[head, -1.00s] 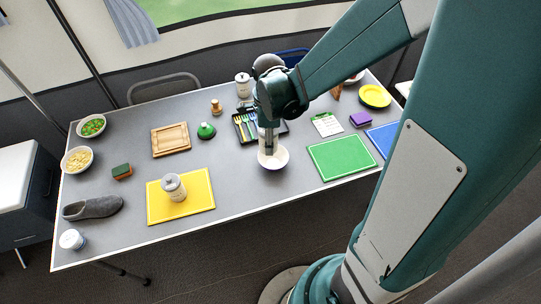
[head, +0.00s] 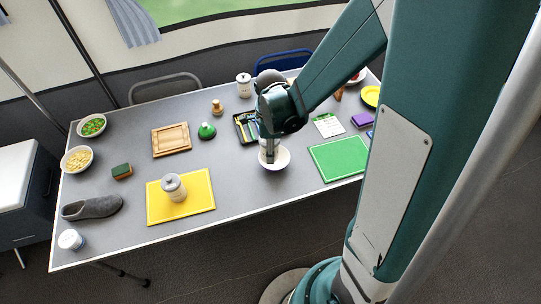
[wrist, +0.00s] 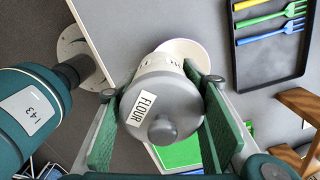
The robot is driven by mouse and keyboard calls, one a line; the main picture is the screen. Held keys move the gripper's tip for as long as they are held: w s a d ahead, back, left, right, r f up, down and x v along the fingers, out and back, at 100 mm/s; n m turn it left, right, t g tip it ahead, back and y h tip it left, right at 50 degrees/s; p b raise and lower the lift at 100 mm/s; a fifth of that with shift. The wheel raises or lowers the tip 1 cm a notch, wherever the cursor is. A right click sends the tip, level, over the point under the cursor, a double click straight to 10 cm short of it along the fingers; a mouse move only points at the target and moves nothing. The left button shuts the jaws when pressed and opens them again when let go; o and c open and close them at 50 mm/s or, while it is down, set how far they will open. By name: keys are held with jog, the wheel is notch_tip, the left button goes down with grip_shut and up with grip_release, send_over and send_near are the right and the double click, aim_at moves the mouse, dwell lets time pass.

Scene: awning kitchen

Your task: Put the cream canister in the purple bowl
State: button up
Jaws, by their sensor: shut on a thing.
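My gripper (head: 268,153) points down over a pale bowl (head: 283,161) near the middle of the table's front part. In the wrist view my gripper (wrist: 160,122) is shut on a pale canister (wrist: 160,66) with a grey knobbed lid and a label reading FLOUR. The canister is between the two green finger pads. The bowl (wrist: 197,54) shows partly behind it and looks white inside; I cannot make out a purple outside. The canister's lower end is hidden, so I cannot tell whether it touches the bowl.
A dark cutlery tray (head: 237,122) lies just behind the bowl. A green mat (head: 340,157) is to the right. A yellow mat (head: 205,200) with another lidded canister (head: 173,187) is to the left. Another canister (head: 243,85) stands at the back. Bare tabletop lies left of the bowl.

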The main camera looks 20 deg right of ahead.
jog(key=shift+f+b, duration=0.3)
jog(key=shift+f, duration=1.4)
jog(key=shift+f+b, duration=0.65)
jog(key=o, duration=1)
jog(key=shift+c, duration=0.2)
jog(key=shift+r, duration=0.2)
jog(key=shift+r+p, duration=0.65)
jog(key=shift+p, duration=0.15)
jog(key=shift+r+p, duration=1)
jog(key=shift+r, duration=4.8)
